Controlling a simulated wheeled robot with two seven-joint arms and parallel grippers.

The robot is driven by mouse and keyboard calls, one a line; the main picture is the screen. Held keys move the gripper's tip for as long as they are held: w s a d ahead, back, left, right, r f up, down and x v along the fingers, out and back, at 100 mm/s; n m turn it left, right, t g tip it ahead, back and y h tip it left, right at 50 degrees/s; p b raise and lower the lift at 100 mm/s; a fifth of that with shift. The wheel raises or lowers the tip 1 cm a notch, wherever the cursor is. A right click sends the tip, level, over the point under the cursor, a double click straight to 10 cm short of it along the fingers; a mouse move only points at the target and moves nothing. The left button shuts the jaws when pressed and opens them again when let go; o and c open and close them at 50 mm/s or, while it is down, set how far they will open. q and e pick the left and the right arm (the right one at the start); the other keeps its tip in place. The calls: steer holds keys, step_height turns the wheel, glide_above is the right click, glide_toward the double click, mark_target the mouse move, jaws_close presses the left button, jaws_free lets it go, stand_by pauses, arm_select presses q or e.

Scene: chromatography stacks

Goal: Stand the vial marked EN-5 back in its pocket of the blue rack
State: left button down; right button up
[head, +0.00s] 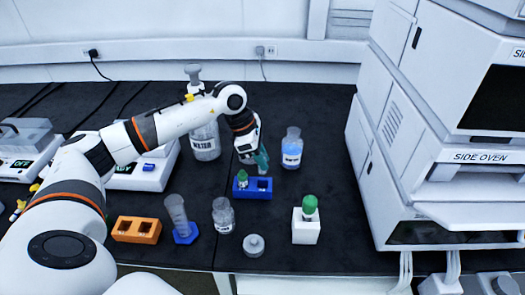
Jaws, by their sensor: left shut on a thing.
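The blue rack (252,194) stands on the dark bench in the middle of the head view. A green-capped vial (242,179) stands in its left pocket, and its right pocket shows dark. My left gripper (262,162) is just above and behind the right end of the rack, pointing down. It is shut on a small vial that its teal fingers mostly hide. Another green-capped vial (310,206) stands in a white block (305,232) to the front right. I cannot read EN-5 on any vial. My right gripper is not in view.
A WATER bottle (206,146) and a blue-liquid bottle (292,150) stand behind the rack. In front are an orange rack (137,229), a cylinder on a blue base (178,215), a clear jar (223,217) and a small grey piece (254,245). White ovens (440,150) fill the right.

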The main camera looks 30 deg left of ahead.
mark_target(262, 173)
arm_select(q)
steer(key=shift+s+d+f, duration=0.15)
steer(key=shift+s+f, duration=0.15)
steer(key=shift+f, duration=0.05)
steer(key=shift+w+f+b, duration=0.1)
steer(key=shift+f+b, duration=1.05)
steer(key=shift+f, duration=0.45)
steer(key=shift+r, duration=0.1)
steer(key=shift+f+b, duration=0.2)
steer(key=shift+b, duration=0.1)
steer(key=shift+f+b, duration=0.5)
steer(key=shift+f, duration=0.15)
steer(key=shift+a+f+b, duration=0.2)
steer(key=shift+f+b, duration=0.15)
steer(key=shift+f, duration=0.15)
steer(key=shift+f, duration=0.15)
